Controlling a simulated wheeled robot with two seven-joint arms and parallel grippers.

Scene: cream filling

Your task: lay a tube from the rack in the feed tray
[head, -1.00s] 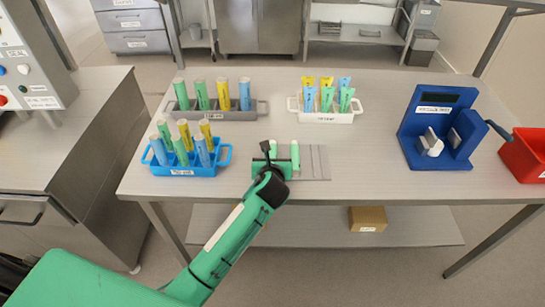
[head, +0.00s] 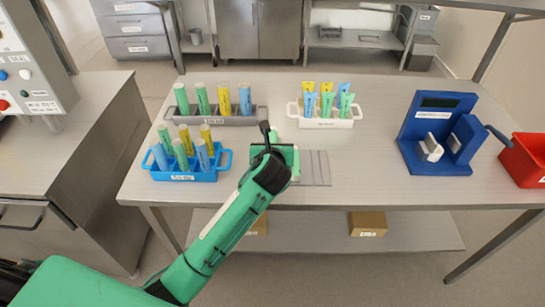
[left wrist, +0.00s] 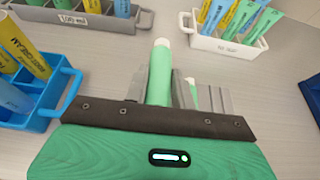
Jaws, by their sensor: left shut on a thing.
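My left gripper (head: 274,148) is over the left part of the grey feed tray (head: 318,168), shut on a green tube. In the left wrist view the held tube (left wrist: 160,75) lies lengthwise between the fingers, its pale end pointing away. Whether it touches the tray is hidden. A second green tube (left wrist: 191,93) lies just to its right in the tray, mostly behind the gripper. The blue rack (head: 184,175) stands left of the gripper with several upright green, yellow and blue tubes. The grey rack (head: 240,119) behind it holds several more. My right gripper is not in view.
A white bin (head: 325,122) with several flat-ended tubes stands behind the tray. A blue machine (head: 408,140) and a red bin (head: 522,160) are at the right. The table between tray and machine is clear.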

